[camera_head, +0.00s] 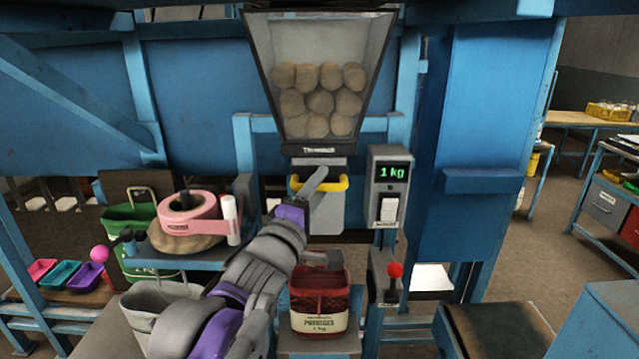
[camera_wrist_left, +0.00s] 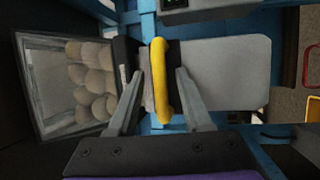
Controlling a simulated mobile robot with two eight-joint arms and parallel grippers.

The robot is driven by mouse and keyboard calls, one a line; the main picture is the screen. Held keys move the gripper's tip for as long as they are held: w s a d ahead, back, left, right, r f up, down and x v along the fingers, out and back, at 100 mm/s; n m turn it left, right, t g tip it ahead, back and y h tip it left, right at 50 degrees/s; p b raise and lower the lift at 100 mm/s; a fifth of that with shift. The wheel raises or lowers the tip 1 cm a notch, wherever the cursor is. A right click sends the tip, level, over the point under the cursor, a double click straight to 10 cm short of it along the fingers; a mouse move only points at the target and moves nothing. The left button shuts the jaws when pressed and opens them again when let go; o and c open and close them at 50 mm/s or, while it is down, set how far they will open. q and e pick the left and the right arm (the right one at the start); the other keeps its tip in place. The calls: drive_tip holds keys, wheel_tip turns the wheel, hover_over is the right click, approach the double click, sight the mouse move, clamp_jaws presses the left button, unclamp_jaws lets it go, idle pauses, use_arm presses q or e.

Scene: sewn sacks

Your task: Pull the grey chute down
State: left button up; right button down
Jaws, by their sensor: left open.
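The grey chute (camera_head: 329,215) hangs below a clear-fronted hopper (camera_head: 385,40) of potatoes, and a yellow handle (camera_head: 340,184) crosses its upper part. My left gripper (camera_head: 316,180) is at the handle, its fingers covering part of it. In the left wrist view the yellow handle (camera_wrist_left: 161,80) lies between the two open fingers of my left gripper (camera_wrist_left: 160,84), with the grey chute (camera_wrist_left: 230,75) to the right. The fingers are apart, not closed on the handle. My right gripper is not in view.
A red sack (camera_head: 320,318) labelled 1 kg stands on a stand below the chute. A scale display (camera_head: 390,172) reading 1 kg and a red-knobbed lever (camera_head: 395,270) are to the right. A pink tape dispenser (camera_head: 187,215) sits on a shelf at the left.

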use_arm(q)
drive_tip(key=shift+w+d, duration=0.1)
drive_tip(key=shift+w, duration=0.15)
clamp_jaws()
idle(1.4)
